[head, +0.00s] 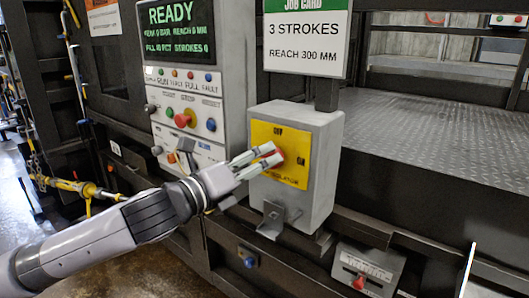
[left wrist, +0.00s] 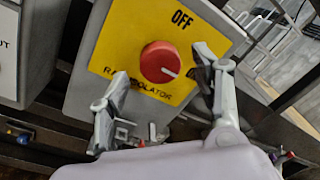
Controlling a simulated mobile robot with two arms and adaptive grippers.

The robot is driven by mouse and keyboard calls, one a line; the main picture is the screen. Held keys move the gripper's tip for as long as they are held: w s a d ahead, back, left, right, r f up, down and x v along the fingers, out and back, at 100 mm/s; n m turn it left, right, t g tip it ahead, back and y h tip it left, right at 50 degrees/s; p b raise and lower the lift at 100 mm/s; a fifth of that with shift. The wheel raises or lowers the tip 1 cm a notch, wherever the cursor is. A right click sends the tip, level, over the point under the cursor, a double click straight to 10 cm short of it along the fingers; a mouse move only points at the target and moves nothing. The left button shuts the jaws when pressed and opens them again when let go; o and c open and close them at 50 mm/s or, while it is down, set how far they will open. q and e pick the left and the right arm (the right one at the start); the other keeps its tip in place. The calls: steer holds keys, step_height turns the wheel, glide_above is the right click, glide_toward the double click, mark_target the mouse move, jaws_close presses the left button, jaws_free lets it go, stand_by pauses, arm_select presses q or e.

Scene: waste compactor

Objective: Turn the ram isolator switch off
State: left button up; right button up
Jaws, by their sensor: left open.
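The isolator switch is a round red knob (left wrist: 160,62) on a yellow plate (left wrist: 120,35) marked OFF at the top. Its white pointer line points right and slightly down in the left wrist view, away from the OFF mark. In the head view the knob (head: 278,157) is partly hidden by my fingers. The plate sits on the front of a grey box (head: 322,150). My left gripper (head: 268,154) is open, with its fingers on either side of the knob. I cannot tell whether they touch it. My right gripper is not in view.
A control panel (head: 220,115) with a READY screen and coloured buttons stands left of the box. A job card (head: 306,45) is above it. A hasp bracket (head: 276,218) juts out below the plate. A small unit with a red handle (head: 358,283) is lower right.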

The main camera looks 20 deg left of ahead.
arm_select(q)
steer(key=shift+x, duration=1.15)
steer(key=shift+c, duration=0.5)
steer(key=c, duration=1.1)
